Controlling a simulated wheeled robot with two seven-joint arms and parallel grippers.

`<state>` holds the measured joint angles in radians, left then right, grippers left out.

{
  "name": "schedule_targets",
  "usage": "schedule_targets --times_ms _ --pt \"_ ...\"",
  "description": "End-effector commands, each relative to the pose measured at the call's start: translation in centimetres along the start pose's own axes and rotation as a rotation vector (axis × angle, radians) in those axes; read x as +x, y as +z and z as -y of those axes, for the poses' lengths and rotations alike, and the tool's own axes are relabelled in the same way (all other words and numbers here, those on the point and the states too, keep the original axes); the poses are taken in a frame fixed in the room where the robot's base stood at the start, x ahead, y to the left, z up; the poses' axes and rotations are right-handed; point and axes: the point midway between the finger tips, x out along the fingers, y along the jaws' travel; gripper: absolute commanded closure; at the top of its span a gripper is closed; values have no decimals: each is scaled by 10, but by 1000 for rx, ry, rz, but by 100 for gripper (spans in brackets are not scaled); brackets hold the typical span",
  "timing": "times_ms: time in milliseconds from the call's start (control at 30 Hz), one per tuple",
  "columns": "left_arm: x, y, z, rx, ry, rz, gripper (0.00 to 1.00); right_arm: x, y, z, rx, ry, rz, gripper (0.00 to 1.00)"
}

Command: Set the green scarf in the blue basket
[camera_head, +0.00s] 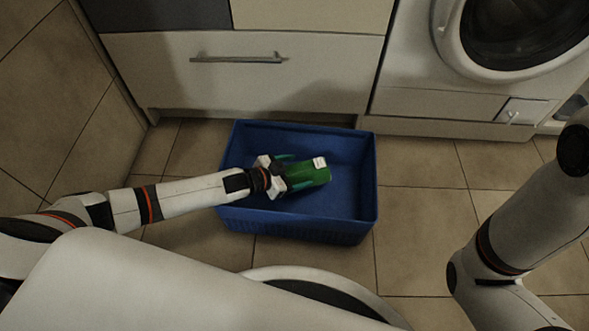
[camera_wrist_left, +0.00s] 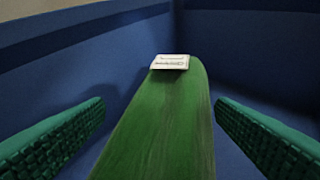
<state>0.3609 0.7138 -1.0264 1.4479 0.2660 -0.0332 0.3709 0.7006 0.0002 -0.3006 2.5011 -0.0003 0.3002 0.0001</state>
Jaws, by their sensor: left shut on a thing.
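The green scarf (camera_head: 309,175) is a folded green bundle with a small white label at its far end. My left gripper (camera_head: 291,174) is shut on it and holds it within the outline of the blue basket (camera_head: 368,190). In the left wrist view the scarf (camera_wrist_left: 160,120) runs between the two green ribbed fingers, with basket walls (camera_wrist_left: 120,50) around it. I cannot tell whether the scarf touches the basket floor. My right arm shows at the right of the head view, but its gripper is out of view.
The basket stands on a tiled floor (camera_head: 420,225). Behind it is a white drawer cabinet (camera_head: 240,85), and a washing machine (camera_head: 490,75) stands at the back right. The floor to the right of the basket is clear.

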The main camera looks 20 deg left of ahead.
Motion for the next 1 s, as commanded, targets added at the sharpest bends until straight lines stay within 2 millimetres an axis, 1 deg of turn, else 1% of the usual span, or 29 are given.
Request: schedule_targets --times_ms 100,133,233,267,467,567,633,800,933,967,1000 --pt "0 0 0 0 -1 3 73 0 0 0 0 0 0 58" --pt "0 -1 0 0 -1 0 18 0 0 0 0 0 0 58" --pt "0 -1 0 0 -1 0 1 0 0 0 0 0 0 58" --pt "0 -1 0 0 -1 0 0 0 0 0 0 0 0 58" --pt "0 0 0 0 0 0 0 0 0 0 0 0 -1 58" --pt "-3 6 -1 1 0 1 0 3 -1 1 0 0 -1 58" --pt "-8 14 -2 1 0 2 0 6 -3 1 0 0 -1 58" --pt "-47 15 -2 -2 0 -4 0 33 -12 7 -1 0 -1 58" --pt "-76 15 -1 -3 -1 -4 0 50 -17 11 -1 -1 6 58" --pt "-83 14 -2 -3 0 -5 0 43 -23 12 2 -9 -19 58" --pt "-91 14 -1 -2 0 -4 0 31 -33 14 6 -22 -60 58"
